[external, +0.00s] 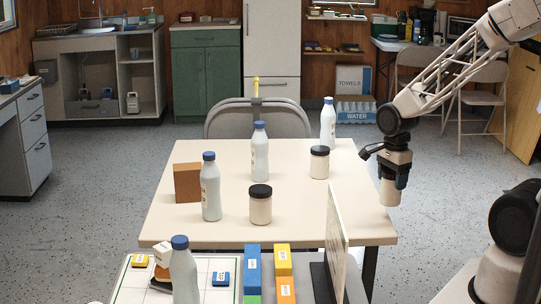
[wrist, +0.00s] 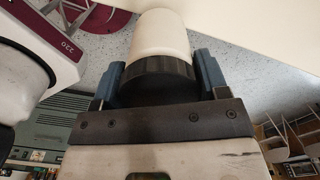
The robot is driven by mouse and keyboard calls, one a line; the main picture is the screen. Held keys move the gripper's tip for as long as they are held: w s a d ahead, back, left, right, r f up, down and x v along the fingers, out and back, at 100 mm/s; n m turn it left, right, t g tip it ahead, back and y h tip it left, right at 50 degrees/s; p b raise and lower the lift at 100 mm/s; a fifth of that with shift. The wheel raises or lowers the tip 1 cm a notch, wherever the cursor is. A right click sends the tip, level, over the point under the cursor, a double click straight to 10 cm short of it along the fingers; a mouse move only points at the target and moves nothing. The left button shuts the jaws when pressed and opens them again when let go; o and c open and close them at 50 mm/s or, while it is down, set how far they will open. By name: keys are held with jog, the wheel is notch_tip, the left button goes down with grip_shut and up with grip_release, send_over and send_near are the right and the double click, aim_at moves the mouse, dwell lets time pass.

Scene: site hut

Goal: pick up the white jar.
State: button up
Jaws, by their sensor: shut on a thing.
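My gripper (external: 396,176) is shut on a white jar (external: 389,194) with a black lid, at the right edge of the table in the external view. In the wrist view, the blue fingers of my gripper (wrist: 159,80) sit on both sides of the black lid. The body of the white jar (wrist: 162,36) extends away beyond the fingers, with speckled floor behind it. The jar appears held in the air, just past the table's edge. Two other pale jars with black lids stand on the table, a near one (external: 260,208) and a far one (external: 319,164).
The cream table (external: 300,222) also holds white bottles with blue caps (external: 211,190) and a brown block (external: 187,183). An upright panel (external: 336,240) stands at the near right. A nearer surface holds another bottle (external: 184,275) and coloured blocks (external: 283,262). The table's right-middle is clear.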

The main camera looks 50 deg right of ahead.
jog(key=shift+s, duration=0.25)
jog(key=shift+w+r, duration=0.1)
jog(key=shift+w, duration=0.05)
dwell(0.5)
jog(key=w+a+r+n, duration=0.1)
jog(key=w+a+r, duration=0.35)
jog(key=w, duration=0.55)
jog(key=w+a+r, duration=0.3)
jog(key=w+r, duration=0.2)
jog(key=w, duration=0.5)
jog(key=w+a+r+n, duration=0.1)
jog(key=w+a+r, duration=0.35)
jog(key=w, duration=0.55)
jog(key=w+a+r+n, duration=0.1)
jog(key=w+a+r, duration=0.1)
jog(key=w+a, duration=1.7)
jog(key=shift+w+a, duration=0.3)
jog(key=shift+w, duration=1.35)
jog(key=shift+f, duration=2.4)
